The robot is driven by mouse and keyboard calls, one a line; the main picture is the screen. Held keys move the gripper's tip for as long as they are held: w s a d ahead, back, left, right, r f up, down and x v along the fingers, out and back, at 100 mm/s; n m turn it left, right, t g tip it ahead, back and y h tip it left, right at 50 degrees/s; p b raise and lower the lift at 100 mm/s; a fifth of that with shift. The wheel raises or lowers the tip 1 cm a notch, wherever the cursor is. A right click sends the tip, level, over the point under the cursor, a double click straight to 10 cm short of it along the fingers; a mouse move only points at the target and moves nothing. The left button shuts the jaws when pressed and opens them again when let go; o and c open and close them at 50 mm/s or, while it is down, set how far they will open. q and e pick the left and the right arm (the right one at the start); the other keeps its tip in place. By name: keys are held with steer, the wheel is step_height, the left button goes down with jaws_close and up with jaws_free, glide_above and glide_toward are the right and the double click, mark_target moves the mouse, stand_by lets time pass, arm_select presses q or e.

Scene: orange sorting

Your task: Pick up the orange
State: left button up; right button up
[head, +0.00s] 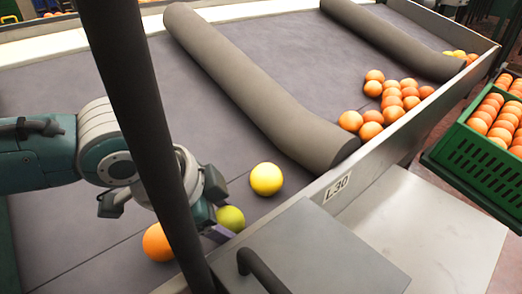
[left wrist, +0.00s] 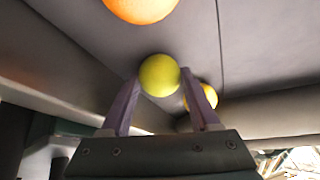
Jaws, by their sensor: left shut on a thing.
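My left gripper (head: 220,226) is low over the grey sorting surface, near its front edge. In the left wrist view its two purple fingers are on either side of a yellow-green fruit (left wrist: 159,75), shut on it. This fruit (head: 231,219) also shows in the head view, partly hidden by the gripper. An orange (head: 157,243) lies to the left of the gripper, partly behind a dark post; it also shows at the top of the left wrist view (left wrist: 142,6), outside the fingers. A yellow fruit (head: 266,179) lies apart to the right. My right gripper is not in view.
A dark post (head: 141,105) crosses in front of my left arm. A grey padded roller (head: 255,88) separates this lane from several oranges (head: 393,97) at the right. A metal edge labelled L30 (head: 337,187) bounds the surface. A green crate (head: 478,158) of oranges stands at the far right.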

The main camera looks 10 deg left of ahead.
arm_select(q)
steer(key=c, duration=0.4)
steer(key=shift+r, duration=0.1)
steer(key=shift+c, duration=0.2)
